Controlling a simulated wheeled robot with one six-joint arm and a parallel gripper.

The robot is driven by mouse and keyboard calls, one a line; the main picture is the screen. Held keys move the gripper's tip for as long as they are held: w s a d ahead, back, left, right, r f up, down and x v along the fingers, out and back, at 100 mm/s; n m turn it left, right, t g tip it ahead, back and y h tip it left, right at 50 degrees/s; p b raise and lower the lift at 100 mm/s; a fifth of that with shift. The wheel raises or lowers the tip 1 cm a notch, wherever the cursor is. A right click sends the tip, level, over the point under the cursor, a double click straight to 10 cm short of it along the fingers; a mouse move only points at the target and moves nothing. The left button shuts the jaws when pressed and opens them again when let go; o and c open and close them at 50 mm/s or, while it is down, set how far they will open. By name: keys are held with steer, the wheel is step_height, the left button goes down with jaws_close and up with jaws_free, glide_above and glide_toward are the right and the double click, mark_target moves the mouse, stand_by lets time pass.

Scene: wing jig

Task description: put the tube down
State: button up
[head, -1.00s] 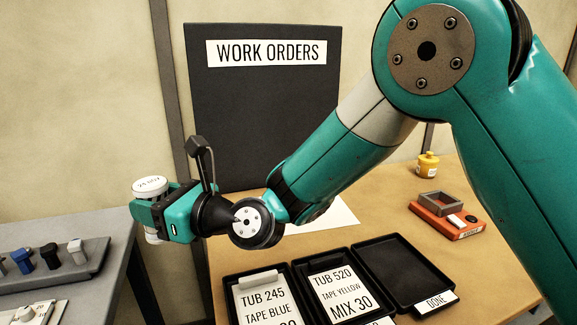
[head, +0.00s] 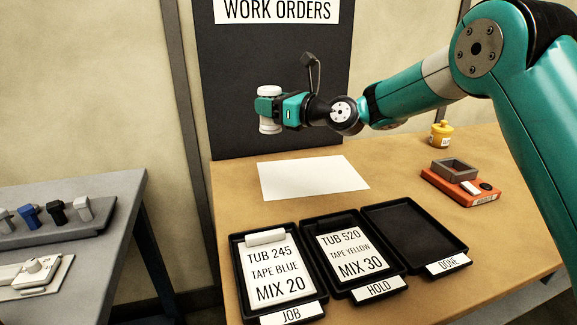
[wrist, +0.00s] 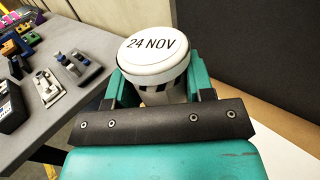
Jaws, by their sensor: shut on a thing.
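My gripper (head: 268,110) is shut on a white tube (head: 269,126) and holds it upright in the air, in front of the dark board and above the wooden table (head: 400,176). In the wrist view the tube's white cap (wrist: 154,48) reads "24 NOV", and the jaws (wrist: 160,90) sit on both sides of its body. The tube's lower part is hidden in the wrist view. A blank white sheet (head: 312,178) lies on the table below the gripper and a little to the right in the head view.
Three black trays stand at the front: JOB (head: 293,313) and HOLD (head: 343,294) hold order cards, and DONE (head: 405,232) is empty. An orange device (head: 465,190) and a yellow pot (head: 441,134) stand at the right. A grey bench (head: 120,200) with tools is at left.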

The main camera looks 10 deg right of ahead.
step_height(320, 180, down, 17)
steer(key=shift+r+b, duration=0.1)
steer(key=shift+b, duration=0.55)
steer(key=o, duration=1)
